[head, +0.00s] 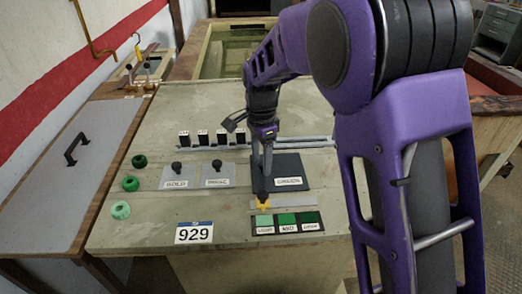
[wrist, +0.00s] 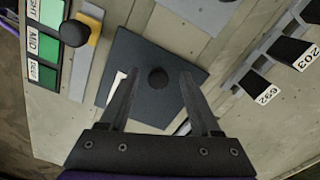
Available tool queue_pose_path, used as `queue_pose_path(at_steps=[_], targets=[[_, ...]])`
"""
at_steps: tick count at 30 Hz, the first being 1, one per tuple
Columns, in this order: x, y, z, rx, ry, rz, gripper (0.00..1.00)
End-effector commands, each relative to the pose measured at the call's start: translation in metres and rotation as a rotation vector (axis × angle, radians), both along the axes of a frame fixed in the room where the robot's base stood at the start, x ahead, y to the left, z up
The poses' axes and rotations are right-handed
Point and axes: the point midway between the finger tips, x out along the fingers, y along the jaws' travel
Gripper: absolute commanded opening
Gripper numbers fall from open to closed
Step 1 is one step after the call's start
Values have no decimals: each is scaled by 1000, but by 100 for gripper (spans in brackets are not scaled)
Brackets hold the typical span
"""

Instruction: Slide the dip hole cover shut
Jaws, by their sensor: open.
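A dark square plate (head: 296,164) with a white label lies on the bench top, and I take it for the dip hole cover. In the wrist view the plate (wrist: 130,55) carries a round black knob (wrist: 157,77). My gripper (head: 264,172) points down over the plate's left part in the head view. In the wrist view my gripper (wrist: 158,80) is open, with one finger on each side of the knob. I cannot tell whether the fingers are level with the knob or above it. The knob is hidden in the head view.
Two grey plates with black knobs, the GOLD plate (head: 176,176) and another (head: 218,174), lie to the left. A yellow slider (head: 262,201) stands by green label tiles (head: 287,219) in front. Several numbered black blocks (head: 202,137) stand on a rail behind.

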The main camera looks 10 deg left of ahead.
Motion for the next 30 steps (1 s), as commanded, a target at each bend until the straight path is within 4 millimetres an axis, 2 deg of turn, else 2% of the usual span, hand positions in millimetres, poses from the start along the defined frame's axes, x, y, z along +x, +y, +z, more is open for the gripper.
queue_pose_path(at_steps=[4, 7, 15, 21, 27, 30], targets=[[1, 0, 14, 2, -4, 0, 64], [1, 0, 33, 2, -5, 0, 64], [1, 0, 100, 3, -5, 0, 64], [1, 1, 143, 2, -5, 0, 64], [1, 1, 168, 2, -4, 0, 64], [0, 0, 173, 1, -1, 0, 64]])
